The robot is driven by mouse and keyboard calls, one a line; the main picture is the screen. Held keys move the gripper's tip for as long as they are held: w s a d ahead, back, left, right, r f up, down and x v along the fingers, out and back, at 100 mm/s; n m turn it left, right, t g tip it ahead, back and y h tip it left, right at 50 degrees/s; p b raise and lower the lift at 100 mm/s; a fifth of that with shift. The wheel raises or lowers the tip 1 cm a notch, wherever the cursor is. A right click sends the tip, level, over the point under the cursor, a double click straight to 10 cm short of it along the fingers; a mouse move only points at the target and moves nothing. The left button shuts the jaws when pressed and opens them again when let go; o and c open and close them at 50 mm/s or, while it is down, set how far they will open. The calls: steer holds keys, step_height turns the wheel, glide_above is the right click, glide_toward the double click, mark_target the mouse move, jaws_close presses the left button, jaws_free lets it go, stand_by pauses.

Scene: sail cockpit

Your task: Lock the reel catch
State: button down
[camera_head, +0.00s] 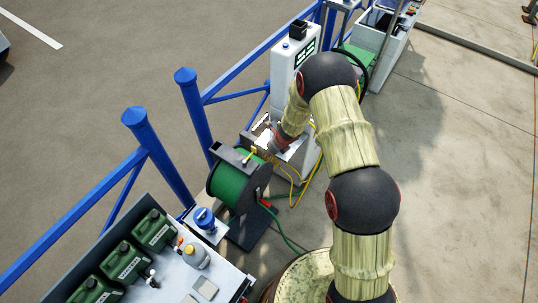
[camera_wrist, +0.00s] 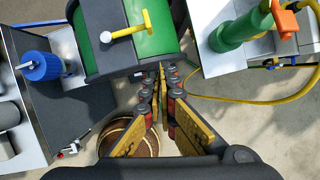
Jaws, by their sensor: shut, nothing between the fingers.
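The reel (camera_head: 228,186) is a green drum with dark side plates and a grey cover strip. It stands on a dark base beside the blue railing. In the wrist view the reel (camera_wrist: 158,43) fills the top middle. Its catch looks to be the yellow lever (camera_wrist: 129,32) with a T-shaped end, lying across the grey strip beside a pale round knob (camera_wrist: 106,37). The catch also shows in the head view (camera_head: 250,156). My gripper (camera_wrist: 162,70) is shut and empty, with its tips close to the reel's edge, below and right of the lever. Whether the tips touch the reel cannot be told.
A blue-capped container (camera_head: 205,218) and a bench of green canisters (camera_head: 122,259) are at the left of the reel. A white cabinet (camera_head: 293,62) stands behind. A green nozzle (camera_wrist: 238,31) and a yellow hose (camera_wrist: 268,101) lie at right. Open floor (camera_head: 455,170) is at right.

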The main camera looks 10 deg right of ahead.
steer(key=v, duration=0.6)
steer(key=shift+d, duration=0.4)
steer(key=shift+w, duration=0.1)
